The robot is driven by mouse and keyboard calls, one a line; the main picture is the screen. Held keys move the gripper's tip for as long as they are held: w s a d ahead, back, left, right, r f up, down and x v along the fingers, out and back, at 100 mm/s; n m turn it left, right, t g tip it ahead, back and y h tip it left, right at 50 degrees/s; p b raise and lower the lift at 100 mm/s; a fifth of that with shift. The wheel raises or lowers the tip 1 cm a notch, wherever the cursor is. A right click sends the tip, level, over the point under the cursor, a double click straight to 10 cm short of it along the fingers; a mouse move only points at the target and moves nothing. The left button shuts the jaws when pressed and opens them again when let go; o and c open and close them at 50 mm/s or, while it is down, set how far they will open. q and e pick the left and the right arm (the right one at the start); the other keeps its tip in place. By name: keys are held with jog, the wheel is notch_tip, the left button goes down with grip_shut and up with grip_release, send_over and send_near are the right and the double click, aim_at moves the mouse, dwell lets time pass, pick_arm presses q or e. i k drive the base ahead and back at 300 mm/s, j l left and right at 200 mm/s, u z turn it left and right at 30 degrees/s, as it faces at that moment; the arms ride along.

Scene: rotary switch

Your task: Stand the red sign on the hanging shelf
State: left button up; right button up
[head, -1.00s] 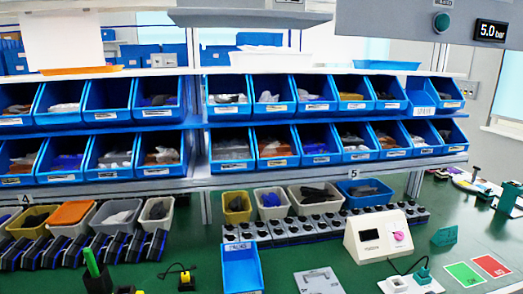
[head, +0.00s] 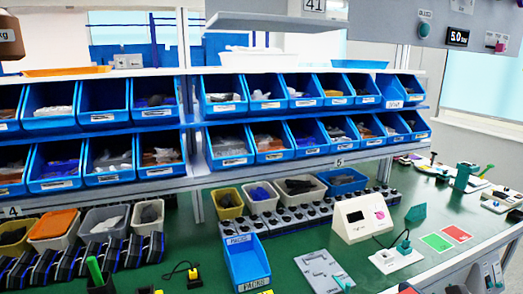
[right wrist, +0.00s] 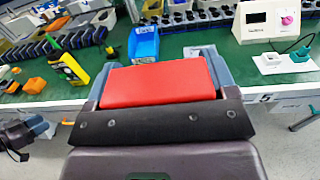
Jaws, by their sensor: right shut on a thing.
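The red sign (right wrist: 160,82) shows in the right wrist view as a flat red slab. My right gripper (right wrist: 163,66) is shut on it, with a blue-grey finger at each side. The sign's underside and full outline are hidden. The hanging shelf (head: 262,22) is a grey board at the top of the head view, above the upper bin row; its surface looks bare where visible. Neither gripper shows in the head view. What looks like my left gripper (right wrist: 36,128) is at the left edge of the right wrist view, small and partly cut off.
Two rows of blue bins (head: 230,146) stand below the hanging shelf. The green worktop (head: 190,262) carries a blue tray (head: 246,265), a white meter box (head: 362,218) and flat green (head: 436,242) and red cards (head: 456,233). A grey control panel (head: 440,28) hangs at upper right.

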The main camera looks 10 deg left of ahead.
aim_at(247, 19)
jog(key=k+j+z, duration=0.1)
jog(key=j, duration=0.3)
jog(key=k+j, duration=0.25)
jog(key=k+j+z, duration=0.15)
jog(key=j, duration=0.3)
